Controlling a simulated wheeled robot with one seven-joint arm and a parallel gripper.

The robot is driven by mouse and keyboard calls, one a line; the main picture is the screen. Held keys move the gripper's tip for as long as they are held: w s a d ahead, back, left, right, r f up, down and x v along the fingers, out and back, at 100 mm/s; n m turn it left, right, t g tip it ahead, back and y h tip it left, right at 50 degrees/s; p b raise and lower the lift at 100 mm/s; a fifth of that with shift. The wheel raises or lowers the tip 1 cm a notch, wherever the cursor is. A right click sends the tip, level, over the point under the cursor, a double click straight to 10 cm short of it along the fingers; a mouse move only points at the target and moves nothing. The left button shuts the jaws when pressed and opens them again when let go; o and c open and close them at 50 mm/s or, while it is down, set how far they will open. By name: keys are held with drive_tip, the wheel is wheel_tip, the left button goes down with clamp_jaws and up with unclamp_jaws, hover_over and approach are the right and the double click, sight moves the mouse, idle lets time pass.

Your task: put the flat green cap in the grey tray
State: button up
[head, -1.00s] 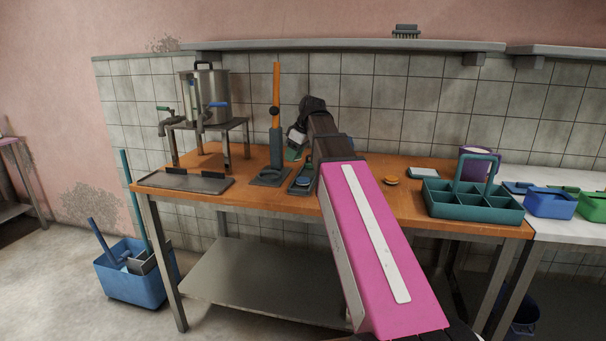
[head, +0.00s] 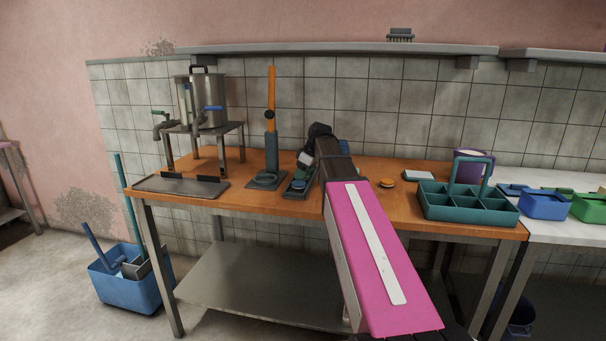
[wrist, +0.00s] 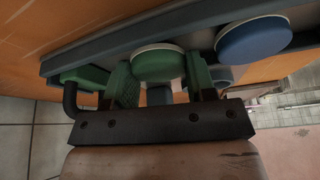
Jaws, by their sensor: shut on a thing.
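The flat green cap (wrist: 158,65) shows in the wrist view between the two green fingers of my gripper (wrist: 160,80), which is shut on it. A pale rim runs along the cap's edge. The grey tray (wrist: 85,62) runs across behind the cap; I cannot tell whether the cap touches it. A blue cap (wrist: 254,40) sits in the tray, right of the green one. In the head view the narrow grey tray (head: 287,196) lies on the wooden table with the blue cap (head: 299,184) near its front. My gripper (head: 302,171) is low over its rear part, partly hidden by my arm.
A press with an orange handle (head: 271,92) stands just left of the tray. A steel boiler (head: 206,102) on a stand is farther left. An orange cap (head: 387,183) and a teal divided caddy (head: 468,214) are to the right.

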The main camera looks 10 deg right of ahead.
drive_tip(key=shift+f, duration=0.25)
drive_tip(key=shift+s+f, duration=0.15)
drive_tip(key=shift+f, duration=0.2)
drive_tip(key=o, duration=0.6)
drive_tip(key=shift+s+f, duration=0.1)
drive_tip(key=shift+r, duration=0.45)
drive_tip(key=v, duration=1.2)
drive_tip(key=shift+r, duration=0.25)
drive_tip(key=shift+w, duration=0.25)
